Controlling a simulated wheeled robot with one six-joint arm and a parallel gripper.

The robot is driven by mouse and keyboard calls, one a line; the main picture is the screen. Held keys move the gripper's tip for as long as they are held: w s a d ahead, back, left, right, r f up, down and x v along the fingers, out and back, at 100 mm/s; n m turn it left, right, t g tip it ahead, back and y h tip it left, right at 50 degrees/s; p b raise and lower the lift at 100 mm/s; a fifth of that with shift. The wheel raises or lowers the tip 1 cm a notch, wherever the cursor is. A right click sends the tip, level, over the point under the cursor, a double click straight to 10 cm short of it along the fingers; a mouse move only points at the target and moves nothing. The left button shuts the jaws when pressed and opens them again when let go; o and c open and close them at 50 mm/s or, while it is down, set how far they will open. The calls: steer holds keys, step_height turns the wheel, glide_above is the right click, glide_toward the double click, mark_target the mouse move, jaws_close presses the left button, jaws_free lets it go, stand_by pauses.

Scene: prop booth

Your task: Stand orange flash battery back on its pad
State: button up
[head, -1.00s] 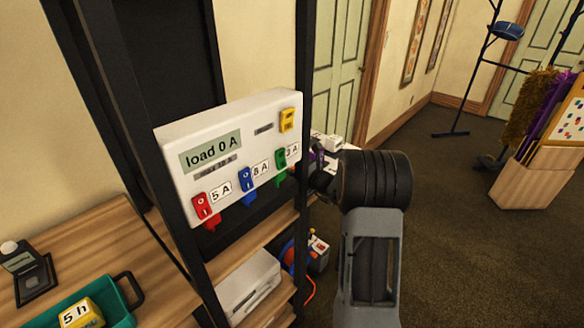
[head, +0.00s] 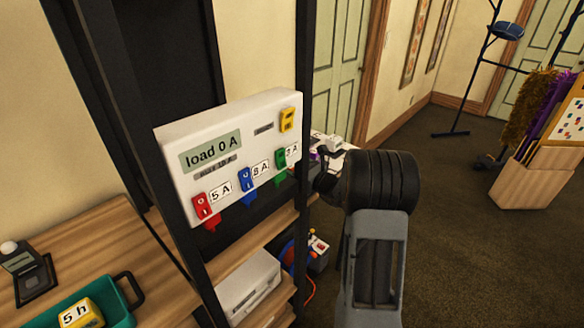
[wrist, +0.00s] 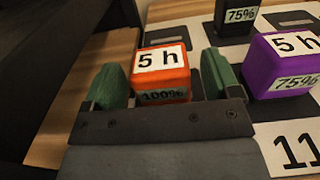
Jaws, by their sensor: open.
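The orange flash battery (wrist: 161,75) shows in the wrist view, with "5 h" on its top face and "100%" on its front side. My gripper (wrist: 162,64) is open, with one green finger on each side of the battery. In the head view my arm hides the orange battery.
A purple battery (wrist: 286,62) stands close to the right finger. A black battery (wrist: 237,17) and dark pads (wrist: 167,45) lie behind. In the head view, a white load panel (head: 230,150) hangs on a black rack, and a teal tray (head: 122,312) holds a yellow battery (head: 80,314).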

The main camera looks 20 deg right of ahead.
steer(key=v, duration=1)
steer(key=shift+s+d, duration=0.1)
steer(key=shift+s, duration=0.05)
steer(key=shift+r, duration=0.1)
